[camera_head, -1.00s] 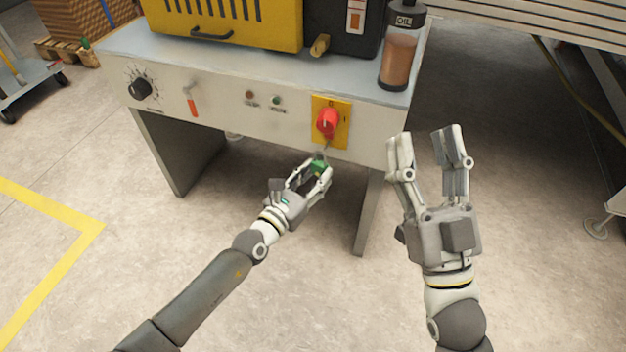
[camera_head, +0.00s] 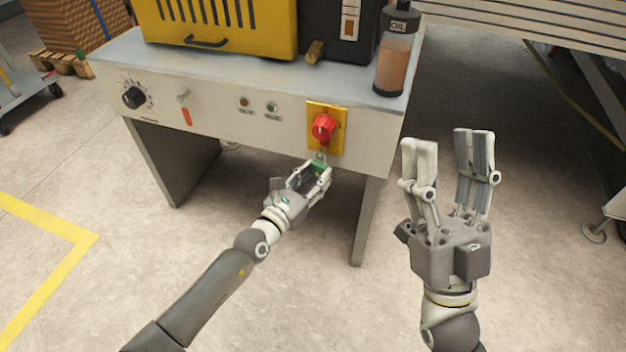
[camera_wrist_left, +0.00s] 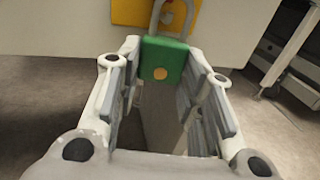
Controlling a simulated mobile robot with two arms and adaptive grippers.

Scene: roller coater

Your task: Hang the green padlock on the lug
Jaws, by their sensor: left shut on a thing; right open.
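The green padlock (camera_head: 319,168) is between the fingertips of my left gripper (camera_head: 315,174), which is shut on it. In the left wrist view the padlock (camera_wrist_left: 163,60) is upright, its grey shackle pointing up toward the yellow plate (camera_wrist_left: 150,12). A lug (camera_wrist_left: 176,12) shows at the plate's lower edge by the shackle; I cannot tell whether the shackle passes through it. In the head view the padlock is just below the yellow plate with the red rotary switch (camera_head: 322,127). My right gripper (camera_head: 447,150) is open and empty, to the right of the machine's front.
The machine's grey front panel (camera_head: 215,112) carries a black dial (camera_head: 133,97), an orange-handled lever (camera_head: 186,112) and small lights. An oil bottle (camera_head: 394,62) stands at the top's right corner. The machine's right leg (camera_head: 366,222) is close to my left gripper. The floor in front is clear.

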